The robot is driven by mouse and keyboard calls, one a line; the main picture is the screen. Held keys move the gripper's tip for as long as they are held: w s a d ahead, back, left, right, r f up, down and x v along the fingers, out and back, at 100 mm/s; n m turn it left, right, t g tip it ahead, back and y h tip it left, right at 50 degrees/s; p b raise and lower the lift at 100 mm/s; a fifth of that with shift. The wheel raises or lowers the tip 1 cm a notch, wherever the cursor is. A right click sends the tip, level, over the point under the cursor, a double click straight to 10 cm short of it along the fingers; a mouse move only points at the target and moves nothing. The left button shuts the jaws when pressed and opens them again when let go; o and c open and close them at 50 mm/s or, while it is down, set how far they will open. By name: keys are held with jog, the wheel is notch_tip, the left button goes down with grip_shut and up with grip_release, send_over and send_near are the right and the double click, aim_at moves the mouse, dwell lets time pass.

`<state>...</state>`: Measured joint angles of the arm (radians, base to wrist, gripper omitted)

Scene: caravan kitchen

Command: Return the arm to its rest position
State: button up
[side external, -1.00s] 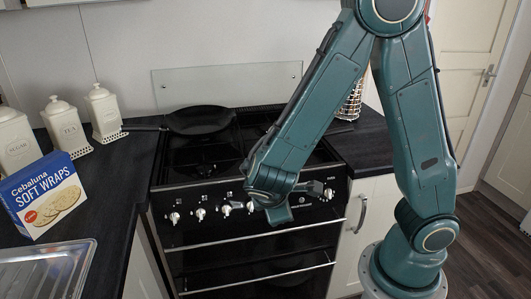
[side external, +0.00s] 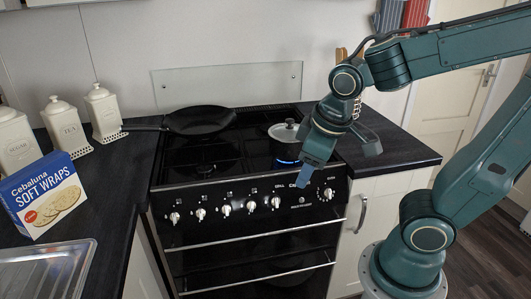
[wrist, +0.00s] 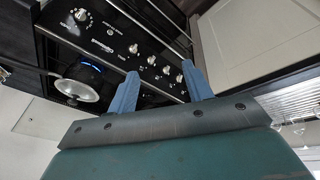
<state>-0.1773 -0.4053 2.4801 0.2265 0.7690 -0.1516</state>
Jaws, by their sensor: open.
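My teal arm comes in from the right in the side external view. My gripper (side external: 340,163) is in front of the right end of the cooker (side external: 250,215), near the control knobs. Its jaws are open. In the wrist view the two blue fingers of my gripper (wrist: 160,90) stand apart with nothing between them. The cooker front with its row of knobs shows behind the fingers there.
A lidded pot (side external: 286,140) stands on the hob's right side with a blue glow below it. A black frying pan (side external: 200,120) is at the back left. A wraps box (side external: 43,195) and white canisters (side external: 103,112) stand on the left worktop. The right worktop (side external: 400,148) has free room.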

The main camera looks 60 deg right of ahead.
jog(key=s+r+m+t+y, duration=0.1)
jog(key=s+r+t, duration=0.1)
jog(key=s+r, duration=0.3)
jog(key=shift+a+m, duration=0.3)
dwell(0.9)
